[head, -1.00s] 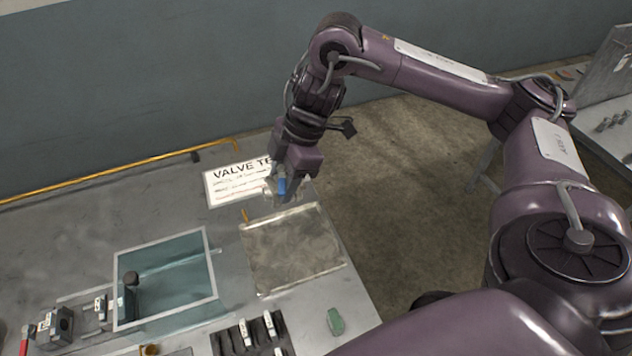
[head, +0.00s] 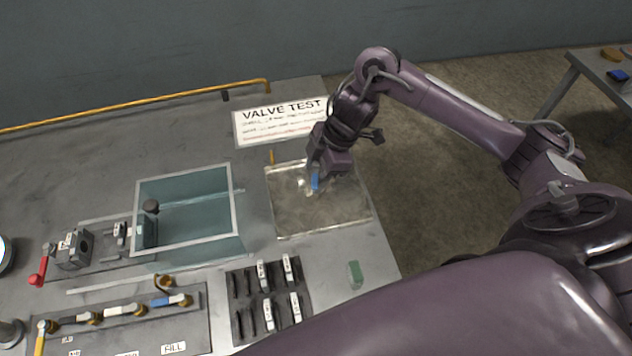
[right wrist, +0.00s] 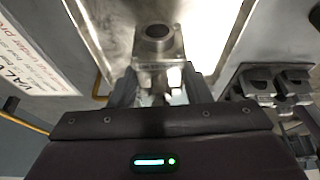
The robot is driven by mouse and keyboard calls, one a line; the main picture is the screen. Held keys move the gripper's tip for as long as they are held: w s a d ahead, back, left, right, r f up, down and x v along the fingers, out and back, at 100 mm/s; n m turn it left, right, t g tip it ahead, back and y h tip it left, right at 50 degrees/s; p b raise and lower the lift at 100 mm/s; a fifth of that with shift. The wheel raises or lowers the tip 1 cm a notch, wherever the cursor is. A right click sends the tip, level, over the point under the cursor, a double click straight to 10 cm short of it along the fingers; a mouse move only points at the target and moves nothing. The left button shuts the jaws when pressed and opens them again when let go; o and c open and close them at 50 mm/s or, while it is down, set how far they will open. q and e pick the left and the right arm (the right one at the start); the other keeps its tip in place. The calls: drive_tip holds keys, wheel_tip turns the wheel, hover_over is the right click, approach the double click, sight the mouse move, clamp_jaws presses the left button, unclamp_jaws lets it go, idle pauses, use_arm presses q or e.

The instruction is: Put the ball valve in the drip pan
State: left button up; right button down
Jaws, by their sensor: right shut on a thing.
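The ball valve (head: 304,186) is a small metal body with a blue handle. My right gripper (head: 315,178) is shut on it, pointing down over the far part of the drip pan. The drip pan (head: 325,218) is a shallow, stained metal tray at the bench's right end. In the right wrist view the valve (right wrist: 158,42) shows its round bore between the fingers of the gripper (right wrist: 158,85), with the pan behind it. I cannot tell whether the valve touches the pan floor. My left gripper is not in view.
A glass-walled water tank (head: 185,215) stands left of the pan. A "VALVE TEST" sheet (head: 280,122) lies behind the pan. A slotted black rack (head: 270,300) with tagged parts and a green block (head: 355,274) are in front. A yellow pipe (head: 130,113) runs along the back.

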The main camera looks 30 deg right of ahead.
drive_tip(key=shift+f+b, duration=0.3)
drive_tip(key=shift+f, duration=1.3)
drive_tip(key=shift+f, duration=0.1)
drive_tip(key=c, duration=0.7)
unclamp_jaws()
drive_tip(key=shift+s+f, duration=0.1)
drive_tip(key=shift+c, duration=0.2)
drive_tip(key=shift+r, duration=0.3)
drive_tip(key=p+v, duration=0.1)
drive_tip(key=v, duration=1)
drive_tip(key=shift+d+r+p, duration=0.2)
drive_tip(key=shift+r+p, duration=0.15)
drive_tip(key=shift+p, duration=0.05)
drive_tip(key=shift+s, duration=0.1)
